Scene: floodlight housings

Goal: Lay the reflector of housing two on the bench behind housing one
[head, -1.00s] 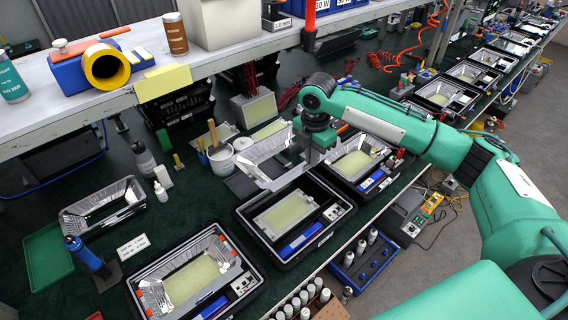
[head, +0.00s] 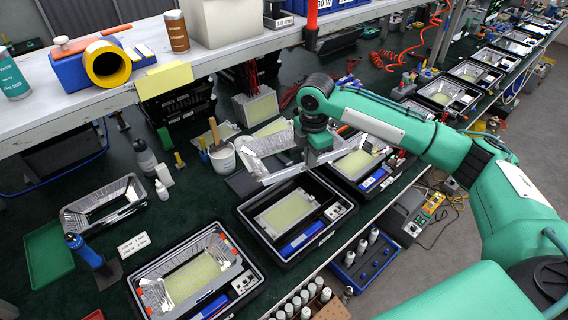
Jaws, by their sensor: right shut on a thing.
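My right gripper (head: 309,158) is shut on a silver, faceted reflector (head: 264,147). It holds the reflector tilted above the back edge of the middle black housing (head: 245,222), apparently housing two. That housing shows a bare yellow LED panel (head: 284,211) and a blue driver block. To its front left, another housing (head: 137,297), apparently housing one, has its reflector (head: 154,293) in place with orange clips at the corners. My gripper's fingertips are partly hidden by the wrist and the reflector. My left gripper is out of view.
A green tray (head: 48,254) is farther left. A white pot (head: 222,158) and bottles stand behind. A shelf overhangs the back.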

